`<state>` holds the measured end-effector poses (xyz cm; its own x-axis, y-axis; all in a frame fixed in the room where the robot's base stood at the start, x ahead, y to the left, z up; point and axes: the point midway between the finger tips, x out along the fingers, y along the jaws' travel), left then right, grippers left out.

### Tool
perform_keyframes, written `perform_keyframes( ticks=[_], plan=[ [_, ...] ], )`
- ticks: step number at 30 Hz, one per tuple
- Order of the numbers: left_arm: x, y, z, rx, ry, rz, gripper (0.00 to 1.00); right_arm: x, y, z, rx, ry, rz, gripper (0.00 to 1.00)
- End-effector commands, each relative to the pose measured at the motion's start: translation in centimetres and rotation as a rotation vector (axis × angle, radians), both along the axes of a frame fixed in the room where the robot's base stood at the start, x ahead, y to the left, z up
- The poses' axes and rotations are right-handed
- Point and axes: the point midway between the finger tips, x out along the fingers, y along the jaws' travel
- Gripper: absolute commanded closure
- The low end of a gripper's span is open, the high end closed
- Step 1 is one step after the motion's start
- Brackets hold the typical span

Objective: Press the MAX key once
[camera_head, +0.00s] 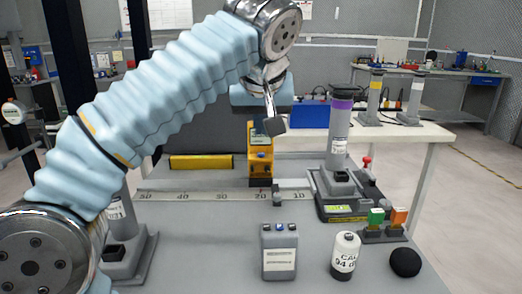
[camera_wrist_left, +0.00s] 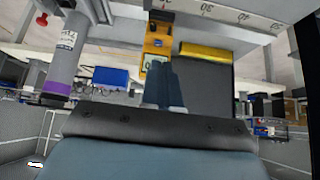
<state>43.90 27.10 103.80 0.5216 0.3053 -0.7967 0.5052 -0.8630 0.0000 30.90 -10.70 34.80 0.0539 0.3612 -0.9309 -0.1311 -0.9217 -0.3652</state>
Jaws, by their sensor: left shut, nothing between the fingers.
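In the left wrist view the closed fingers (camera_wrist_left: 164,85) overlap the display end of the meter. Whether they touch it cannot be told. My right gripper is out of view.
A grey box with small top keys (camera_head: 279,250), a white CAL 94 cylinder (camera_head: 345,255) and a black ball (camera_head: 405,262) stand at the front. A purple-topped post (camera_head: 340,130) and green and orange switches (camera_head: 386,222) are right. A ruler strip (camera_head: 215,195) crosses the bench.

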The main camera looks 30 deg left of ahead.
Motion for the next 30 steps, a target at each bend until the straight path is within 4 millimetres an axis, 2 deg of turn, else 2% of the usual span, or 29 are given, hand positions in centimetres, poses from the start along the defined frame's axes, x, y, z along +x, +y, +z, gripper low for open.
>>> perform_keyframes(
  ticks=[3,7,30],
  plan=[
    [-0.8,-0.5,1.5,0.000,-0.001,-0.001,1.00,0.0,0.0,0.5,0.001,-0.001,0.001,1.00],
    [-1.3,-0.8,2.1,-0.001,-0.002,0.000,1.00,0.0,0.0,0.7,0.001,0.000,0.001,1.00],
    [-1.4,-0.8,2.2,0.000,0.000,0.000,1.00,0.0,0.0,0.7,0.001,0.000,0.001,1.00]
  ],
)
